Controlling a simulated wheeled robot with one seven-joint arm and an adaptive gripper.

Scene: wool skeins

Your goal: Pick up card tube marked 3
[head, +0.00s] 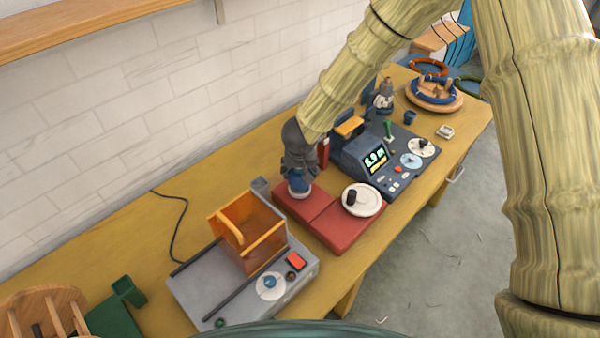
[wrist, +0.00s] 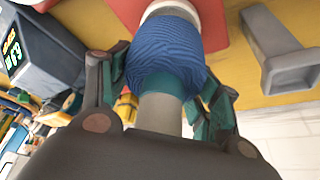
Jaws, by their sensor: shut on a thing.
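A card tube wound with blue yarn (wrist: 165,50) stands between the fingers of my gripper (wrist: 167,85) in the wrist view. Its bare pale core (wrist: 160,113) shows at the near end, with a teal band of yarn beside it. No number can be read on it. My gripper is shut on this tube. In the head view my gripper (head: 299,168) points down over the red mat (head: 325,217), with the blue tube (head: 298,186) at its left part. I cannot tell whether the tube touches the mat.
A white disc with a black knob (head: 372,206) lies on the mat's right part. A dark machine with a green display (head: 362,158) stands behind it to the right. A grey device with an orange open box (head: 245,262) is at left.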

